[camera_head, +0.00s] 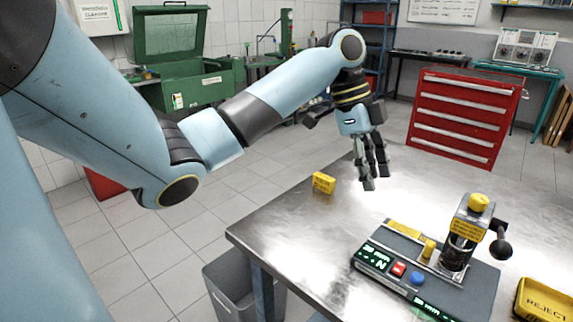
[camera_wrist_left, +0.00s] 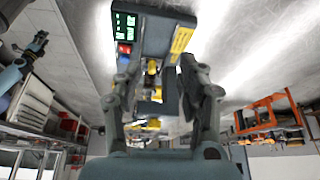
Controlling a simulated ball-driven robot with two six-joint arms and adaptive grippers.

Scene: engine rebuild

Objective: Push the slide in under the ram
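The press (camera_head: 425,275) stands on the steel table at the lower right, with a display, a red and a blue button on its front. Its upright ram head (camera_head: 466,225) has a yellow cap and a black ball knob at the side. A small yellow knob (camera_head: 429,249), apparently on the slide, stands just left of the ram; whether the slide is under the ram cannot be told. My left gripper (camera_head: 376,183) hangs above the table, up and left of the press, touching nothing. In the left wrist view its fingers (camera_wrist_left: 160,80) are apart and empty, with the press beyond them.
A small yellow block (camera_head: 323,182) sits near the table's far left edge. A yellow reject tray (camera_head: 543,302) lies right of the press. A blue arm part (camera_wrist_left: 18,70), apparently my right arm, shows small.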

